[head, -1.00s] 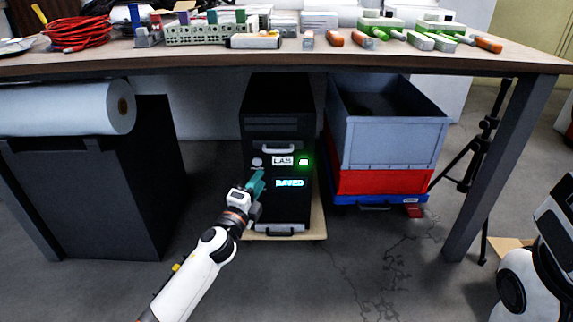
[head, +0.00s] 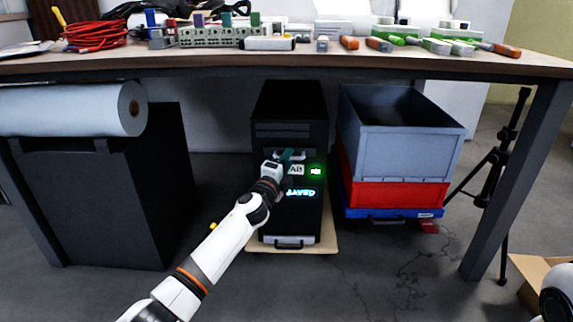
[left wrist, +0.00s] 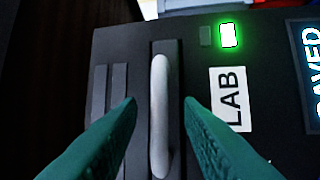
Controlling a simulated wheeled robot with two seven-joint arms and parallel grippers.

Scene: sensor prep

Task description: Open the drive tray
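The black computer tower (head: 290,107) stands under the table. The drive tray's front (left wrist: 166,55) has a pale bar handle (left wrist: 159,118), upright in the left wrist view; in the head view my gripper partly covers it. My left gripper (head: 289,156) is at the tower's front. In the left wrist view its two teal fingers (left wrist: 157,102) are open, one on each side of the handle, with gaps visible between them and the bar. The tray looks flush with the tower. My right gripper is out of view.
A LAB label (left wrist: 230,98), a lit green indicator (left wrist: 229,36) and a SAVED display (left wrist: 309,55) sit beside the tray. A grey crate (head: 405,150) on a red one (head: 400,194) stands right of the tower, a dark cabinet (head: 100,205) left. The tabletop (head: 400,63) overhangs.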

